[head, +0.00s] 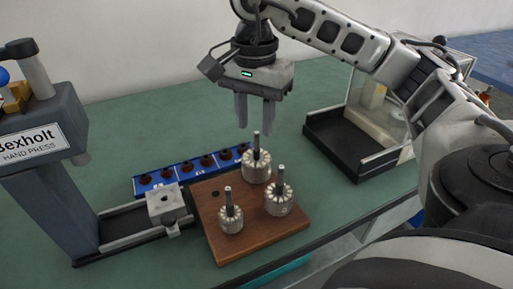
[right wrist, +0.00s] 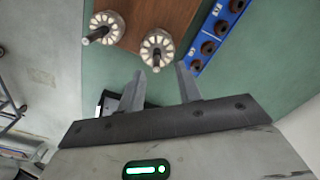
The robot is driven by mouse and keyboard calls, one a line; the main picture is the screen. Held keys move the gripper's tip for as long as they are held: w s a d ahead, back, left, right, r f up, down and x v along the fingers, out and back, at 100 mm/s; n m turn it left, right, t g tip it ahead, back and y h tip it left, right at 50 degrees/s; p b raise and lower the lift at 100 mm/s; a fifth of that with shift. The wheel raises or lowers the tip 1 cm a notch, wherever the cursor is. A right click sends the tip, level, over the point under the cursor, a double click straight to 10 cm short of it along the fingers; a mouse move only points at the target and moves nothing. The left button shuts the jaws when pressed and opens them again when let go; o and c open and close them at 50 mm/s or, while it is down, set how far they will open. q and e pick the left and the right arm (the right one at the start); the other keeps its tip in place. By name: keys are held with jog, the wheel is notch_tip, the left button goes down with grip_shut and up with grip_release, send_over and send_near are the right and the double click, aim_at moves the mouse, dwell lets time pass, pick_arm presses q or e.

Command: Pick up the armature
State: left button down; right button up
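Three armatures, pale slotted cylinders with dark upright shafts, stand on a brown wooden board: one at the back (head: 256,167), one at the right (head: 278,203) and one at the front left (head: 231,219). My right gripper (head: 255,127) points down above the back armature, its two fingers apart and nothing between them. In the right wrist view the open fingertips (right wrist: 160,74) appear just short of an armature (right wrist: 157,48) near the blue rack, and a second armature (right wrist: 104,26) shows further left. My left gripper is not in view.
A blue rack (head: 150,186) with several dark round parts lies behind the board (head: 235,254). A grey hand press (head: 50,205) with a slide (head: 128,226) stands at the left. A black tray machine with clear panels (head: 345,152) stands at the right. The green table is clear at the back.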

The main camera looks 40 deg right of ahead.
aim_at(256, 132)
jog(key=f, duration=0.5)
jog(key=shift+s+f, duration=0.25)
jog(key=shift+f, duration=0.15)
grip_shut()
jog(key=shift+r, duration=0.1)
dwell(1.0)
